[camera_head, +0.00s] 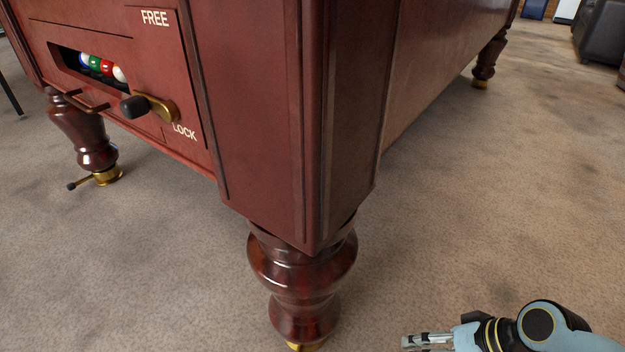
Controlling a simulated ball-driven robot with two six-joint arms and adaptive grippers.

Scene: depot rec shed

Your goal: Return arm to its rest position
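My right gripper (427,341) is at the bottom edge, right of centre, on my light blue arm, which comes in from the lower right. It points left, low over the carpet and apart from the table leg. Its fingers are small and partly cut off by the frame, so I cannot tell whether they are open or shut. My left gripper and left arm are not in view.
A dark red pool table (260,90) fills the upper left and centre. Its front has a lever (150,107) between FREE and LOCK, and a slot with several balls (105,67). The near leg (300,275) stands left of my gripper. Carpet (500,200) at right is clear.

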